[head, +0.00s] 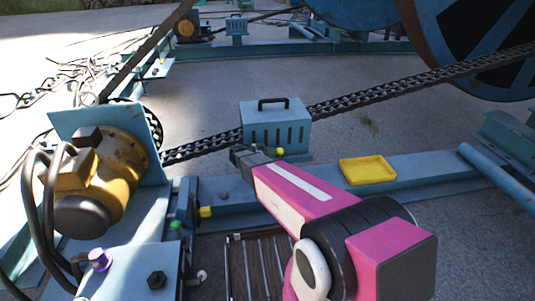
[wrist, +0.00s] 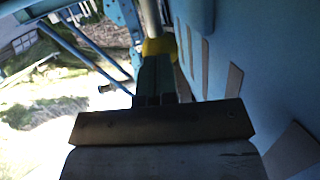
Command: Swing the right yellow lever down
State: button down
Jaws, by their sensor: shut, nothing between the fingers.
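A yellow lever end (head: 280,151) shows at the front of the blue slotted box (head: 277,122) in the head view, just beyond my pink arm. My gripper (head: 240,155) is at the box's lower left front. In the wrist view, my gripper (wrist: 156,68) is shut and empty. A yellow piece (wrist: 159,46) on a grey rod lies right at its fingertips, beside the slotted blue wall. I cannot tell whether they touch. Another yellow knob (head: 206,211) sits lower left on the frame. Much of the right lever is hidden behind my arm.
A yellow tray (head: 367,170) lies on the blue beam to the right. A chain (head: 400,91) runs past the box toward a large reel. A yellow motor (head: 105,178) with black cables stands at left. Open concrete lies behind the box.

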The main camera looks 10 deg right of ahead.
aim_at(285, 149)
jog(key=shift+d, duration=0.1)
dwell(0.3)
jog(key=shift+d+f+m+g+y, duration=0.25)
jog(key=shift+d+f+y, duration=0.5)
jog(key=shift+d+y, duration=1.7)
jog(key=shift+d+f+m+y, duration=0.35)
jog(key=shift+d+f+y, duration=0.35)
jog(key=shift+d+y, duration=1.75)
jog(key=shift+d+f+m+g+y, duration=0.25)
jog(key=shift+d+f+y, duration=0.5)
jog(key=shift+d+y, duration=1.7)
jog(key=shift+d+f+y, duration=0.15)
jog(key=shift+f+y, duration=0.2)
jog(key=shift+f, duration=0.85)
jog(key=shift+s+d+f, duration=0.1)
jog(key=shift+f, duration=0.15)
notch_tip(285, 149, up, 14)
jog(key=s+d, duration=0.2)
jog(key=shift+s+d+r, duration=0.15)
jog(key=shift+s+d, duration=0.05)
jog(key=shift+s, duration=0.05)
